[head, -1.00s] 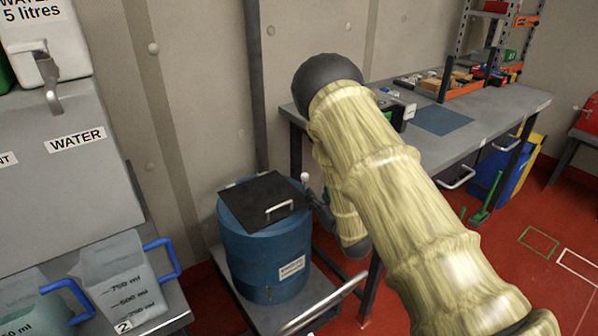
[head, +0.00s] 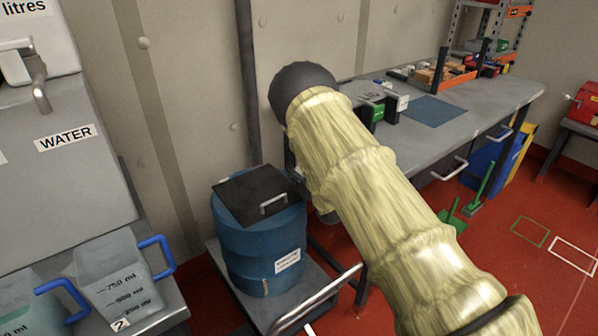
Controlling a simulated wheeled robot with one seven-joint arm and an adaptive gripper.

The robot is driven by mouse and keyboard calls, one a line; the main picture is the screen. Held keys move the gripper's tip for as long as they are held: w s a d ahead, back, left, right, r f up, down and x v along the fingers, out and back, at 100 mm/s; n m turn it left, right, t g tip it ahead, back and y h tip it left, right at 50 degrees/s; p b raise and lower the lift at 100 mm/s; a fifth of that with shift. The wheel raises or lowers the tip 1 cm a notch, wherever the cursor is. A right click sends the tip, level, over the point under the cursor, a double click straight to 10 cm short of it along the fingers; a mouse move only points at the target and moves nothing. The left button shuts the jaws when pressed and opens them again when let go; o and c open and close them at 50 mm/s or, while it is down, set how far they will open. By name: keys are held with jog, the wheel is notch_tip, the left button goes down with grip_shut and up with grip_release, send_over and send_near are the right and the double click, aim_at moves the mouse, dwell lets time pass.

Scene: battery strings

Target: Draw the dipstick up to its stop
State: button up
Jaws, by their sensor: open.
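The blue drum (head: 240,240) stands upright on a grey trolley, with a white label on its front. Its black square lid (head: 240,199) with a metal handle (head: 273,204) lies on top. I cannot make out the dipstick; the right rear of the drum top is covered by my arm. My gripper (head: 296,174) shows only as a small dark part at the drum's right edge, behind my yellow sleeved arm. It is open, and its fingertips are mostly hidden. I cannot tell whether anything lies between them.
The trolley's handle bar (head: 318,297) rises in front of the drum. A grey workbench (head: 480,125) stands to the right, with boxes on it. Measuring jugs (head: 120,278) stand at lower left under the WATER panel (head: 65,137).

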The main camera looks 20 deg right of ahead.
grip_shut()
notch_tip(320, 180, up, 16)
jog(key=p, duration=0.5)
jog(key=shift+r, duration=0.2)
jog(key=shift+w, duration=0.1)
grip_release()
jog(key=shift+r, duration=0.1)
jog(key=s+d, duration=0.2)
jog(key=s, duration=1)
